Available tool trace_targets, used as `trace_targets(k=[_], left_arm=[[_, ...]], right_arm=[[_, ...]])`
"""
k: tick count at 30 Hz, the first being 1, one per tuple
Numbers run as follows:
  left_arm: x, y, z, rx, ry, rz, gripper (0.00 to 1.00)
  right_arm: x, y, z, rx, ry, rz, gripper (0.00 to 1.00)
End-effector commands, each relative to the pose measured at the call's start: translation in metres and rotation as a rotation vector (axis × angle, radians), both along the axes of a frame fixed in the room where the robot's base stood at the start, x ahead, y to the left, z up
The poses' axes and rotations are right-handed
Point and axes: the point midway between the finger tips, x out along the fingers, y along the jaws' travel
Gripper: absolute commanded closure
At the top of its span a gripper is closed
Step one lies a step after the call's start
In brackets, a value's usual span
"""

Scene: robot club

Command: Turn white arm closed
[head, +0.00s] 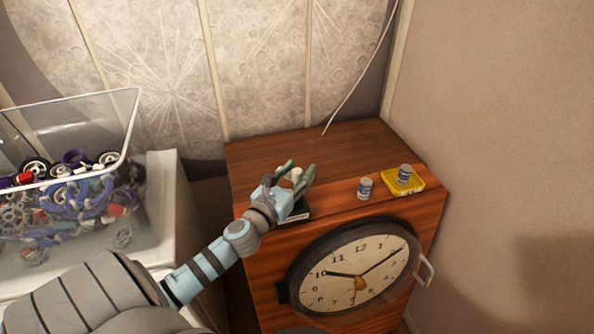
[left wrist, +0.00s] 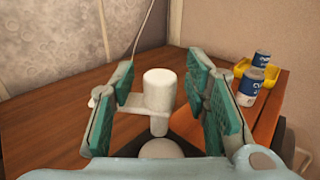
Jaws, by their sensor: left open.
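The white arm (left wrist: 126,108) is a short flat lever that runs left from a white upright knob (left wrist: 160,90) on a post in the left wrist view. In the head view a little of the white knob (head: 296,174) shows between my fingers. Its dark base (head: 294,216) sits on the cabinet top near the front edge. My left gripper (head: 299,170) is open, and in the left wrist view (left wrist: 160,78) its teal fingers stand on either side of the knob. The left finger overlaps part of the lever; I cannot tell whether they touch. My right gripper is out of view.
A small can (head: 365,188) stands near a yellow tray (head: 417,186) holding another can (head: 404,173). A clear bin (head: 130,125) of parts is at left. The cabinet's back is clear.

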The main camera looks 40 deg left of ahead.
Motion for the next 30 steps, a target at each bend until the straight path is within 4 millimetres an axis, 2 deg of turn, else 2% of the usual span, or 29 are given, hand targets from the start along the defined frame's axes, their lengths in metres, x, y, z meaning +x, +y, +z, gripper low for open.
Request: trace_targets(k=[6, 14, 23, 30], left_arm=[[0.0003, -0.0001, -0.0006, 0.0, 0.0, 0.0, 0.58], [0.0001, 0.0, -0.0006, 0.0, 0.0, 0.0, 0.99], [-0.0001, -0.0002, -0.0004, 0.0, 0.0, 0.02, 1.0], [0.0003, -0.0006, 0.0008, -0.003, -0.002, 0.117, 1.0]], right_arm=[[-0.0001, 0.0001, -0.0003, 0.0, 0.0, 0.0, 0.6], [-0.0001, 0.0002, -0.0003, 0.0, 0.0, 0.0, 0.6], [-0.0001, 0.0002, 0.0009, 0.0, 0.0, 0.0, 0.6], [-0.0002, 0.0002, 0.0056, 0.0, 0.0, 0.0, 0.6]])
